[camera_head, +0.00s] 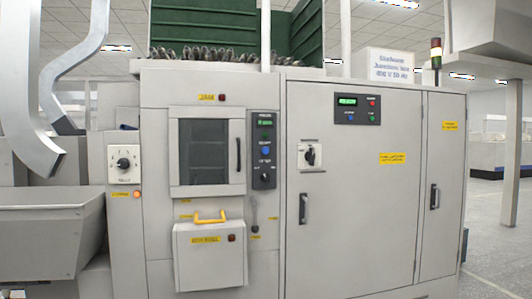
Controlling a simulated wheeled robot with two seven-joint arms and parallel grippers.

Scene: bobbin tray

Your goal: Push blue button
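A blue button (265,151) sits on a narrow black control panel (264,190) on the front of the large grey machine (290,250). The panel is just right of the windowed door. A small green display is above the button and a dark rotary knob (264,178) is below it. A smaller blue spot (350,115) shows on another dark panel (357,108) to the upper right, beside red and green lights. Neither of my grippers is in view, and nothing covers the blue button.
A windowed door (206,184) with a dark handle is left of the panel. A yellow handle (210,218) projects above a grey box (210,255). A grey hopper (50,235) and curved metal chutes (75,58) stand left. Open floor (495,240) shows at right.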

